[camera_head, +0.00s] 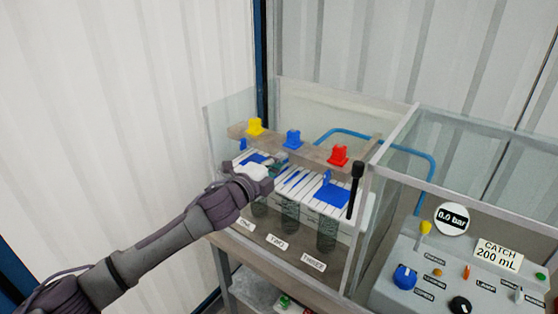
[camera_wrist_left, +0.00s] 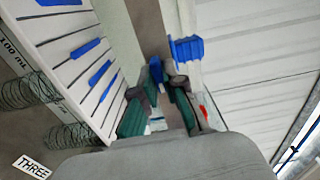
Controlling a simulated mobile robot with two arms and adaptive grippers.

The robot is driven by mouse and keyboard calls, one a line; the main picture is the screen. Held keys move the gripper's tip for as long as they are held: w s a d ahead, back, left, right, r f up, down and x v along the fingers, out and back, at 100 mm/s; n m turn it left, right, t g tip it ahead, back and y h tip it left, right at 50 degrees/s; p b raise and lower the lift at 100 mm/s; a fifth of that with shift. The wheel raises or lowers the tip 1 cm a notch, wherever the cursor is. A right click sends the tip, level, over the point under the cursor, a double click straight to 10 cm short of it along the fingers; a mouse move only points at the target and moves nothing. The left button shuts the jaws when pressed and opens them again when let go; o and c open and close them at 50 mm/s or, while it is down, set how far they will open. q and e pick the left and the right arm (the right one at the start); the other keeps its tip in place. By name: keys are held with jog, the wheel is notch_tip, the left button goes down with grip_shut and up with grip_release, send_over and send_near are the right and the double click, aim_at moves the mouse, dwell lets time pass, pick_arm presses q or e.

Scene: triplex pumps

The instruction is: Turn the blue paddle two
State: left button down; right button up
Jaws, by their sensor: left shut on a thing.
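In the head view, a wooden bar carries a yellow block (camera_head: 255,127), a blue block (camera_head: 292,138) and a red block (camera_head: 339,156) above the cylinders labelled ONE, TWO and THREE. My left gripper (camera_head: 280,158) reaches in from the left, just below the blue block, over cylinder TWO. In the left wrist view, the gripper (camera_wrist_left: 168,92) is shut around a small blue piece, the blue paddle two (camera_wrist_left: 157,70), which is mostly hidden by the fingers. The blue block (camera_wrist_left: 187,50) stands just beyond the fingertips. My right gripper is not in view.
Similar small blue paddles stand at ONE (camera_head: 242,145) and THREE (camera_head: 327,176). Clear tank walls surround the pumps. A control panel (camera_head: 425,275) with a gauge reading 0.0 bar is farther right.

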pick_arm(q)
jog(key=shift+f+m, duration=0.1)
jog(key=shift+m, duration=0.2)
dwell(0.4)
jog(key=c, duration=1.2)
grip_release()
jog(key=shift+c, duration=0.2)
jog(key=shift+a, duration=0.1)
jog(key=v, duration=1.2)
